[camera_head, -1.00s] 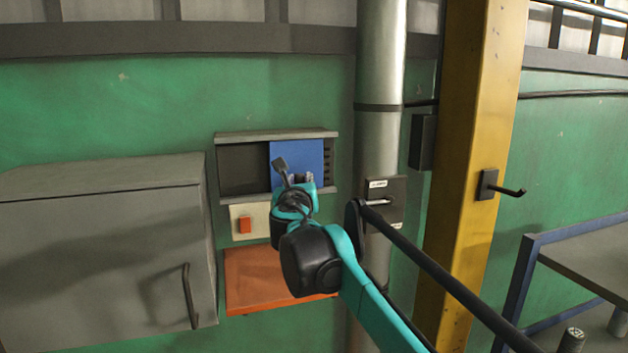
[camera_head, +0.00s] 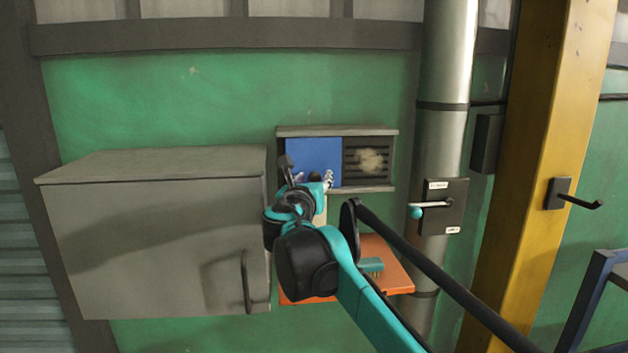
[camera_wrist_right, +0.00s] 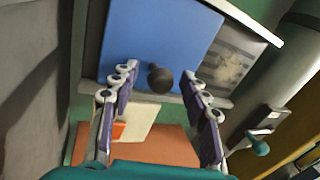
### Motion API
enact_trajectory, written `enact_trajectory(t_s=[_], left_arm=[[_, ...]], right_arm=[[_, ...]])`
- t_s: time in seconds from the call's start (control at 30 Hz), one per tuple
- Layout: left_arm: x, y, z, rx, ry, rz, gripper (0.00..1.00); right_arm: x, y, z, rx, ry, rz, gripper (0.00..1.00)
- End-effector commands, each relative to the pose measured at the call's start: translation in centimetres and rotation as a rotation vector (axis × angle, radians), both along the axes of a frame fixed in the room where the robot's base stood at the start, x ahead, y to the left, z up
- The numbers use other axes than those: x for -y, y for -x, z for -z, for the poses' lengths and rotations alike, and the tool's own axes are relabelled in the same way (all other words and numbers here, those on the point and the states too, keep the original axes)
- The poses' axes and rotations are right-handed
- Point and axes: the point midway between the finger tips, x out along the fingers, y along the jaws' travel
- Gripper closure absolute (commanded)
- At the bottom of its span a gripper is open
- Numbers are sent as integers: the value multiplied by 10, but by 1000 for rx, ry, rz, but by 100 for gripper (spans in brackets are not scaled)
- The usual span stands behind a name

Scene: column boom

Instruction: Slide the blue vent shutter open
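The blue vent shutter (camera_head: 314,153) sits at the left end of its grey frame (camera_head: 345,130) on the green wall. Right of it, the dark slatted grille (camera_head: 368,158) with a pale patch is uncovered. In the right wrist view the shutter (camera_wrist_right: 165,38) carries a dark round knob (camera_wrist_right: 160,80). My right gripper (camera_head: 306,175) is in front of the shutter's lower part. Its fingers (camera_wrist_right: 160,88) are spread on either side of the knob, with visible gaps on both sides. The knob is hidden in the head view. My left gripper is out of view.
A large grey cabinet (camera_head: 150,230) stands close on the left. An orange shelf (camera_head: 395,270) lies below the vent, with a teal object (camera_head: 370,265) on it. A pipe (camera_head: 445,80) with a lever box (camera_head: 445,208) and a yellow column (camera_head: 520,180) stand right.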

Motion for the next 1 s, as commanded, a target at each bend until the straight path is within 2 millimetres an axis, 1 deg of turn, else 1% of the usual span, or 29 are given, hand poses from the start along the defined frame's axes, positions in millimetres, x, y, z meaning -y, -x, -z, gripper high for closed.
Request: enact_trajectory(t_s=[0.17, 0.27, 0.37, 0.6, 0.7, 0.83, 1.0], left_arm=[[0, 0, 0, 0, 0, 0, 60], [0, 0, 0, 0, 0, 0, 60], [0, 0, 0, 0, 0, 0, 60], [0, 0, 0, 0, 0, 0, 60], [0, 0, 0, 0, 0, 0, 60], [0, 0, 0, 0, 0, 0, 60], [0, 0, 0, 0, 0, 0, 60]], right_arm=[[0, 1, 0, 0, 0, 0, 54], [-3, 8, 0, 0, 0, -2, 54], [-7, 24, 0, 0, 0, -2, 54], [-23, 75, 0, -1, 0, -4, 54], [-27, 93, 0, -1, 0, -4, 54], [-31, 108, 0, 0, 0, -3, 54], [-32, 116, 0, 0, 0, 0, 54]])
